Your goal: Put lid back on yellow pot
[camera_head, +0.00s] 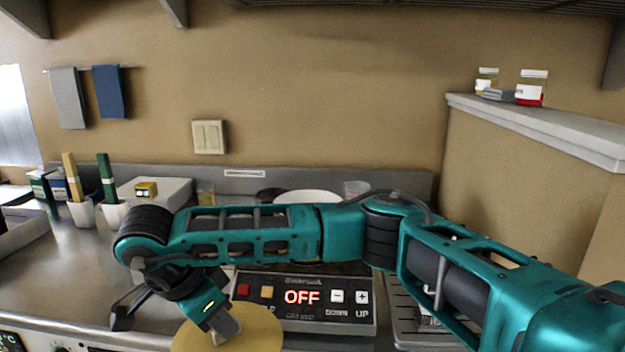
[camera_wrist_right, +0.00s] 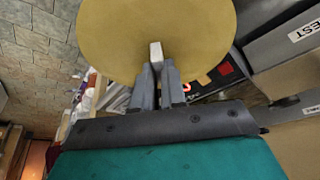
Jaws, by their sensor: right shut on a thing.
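The round yellow lid (camera_head: 250,333) is at the bottom centre of the head view, cut by the frame edge. In the right wrist view the lid (camera_wrist_right: 150,22) fills the top middle, with a small pale handle (camera_wrist_right: 156,50) facing the gripper. My right gripper (camera_head: 224,328) is shut on that handle, its fingers (camera_wrist_right: 157,82) showing in the wrist view. The arm reaches in from the right. I cannot make out the yellow pot in either view. My left gripper is not in view.
A control panel (camera_head: 303,299) reading OFF is just behind the lid. White cups (camera_head: 82,214) with a yellow and a green upright item stand at the left, near a white box (camera_head: 160,192). Bare steel counter (camera_head: 70,270) lies front left. A ledge (camera_head: 540,130) with jars is at the right.

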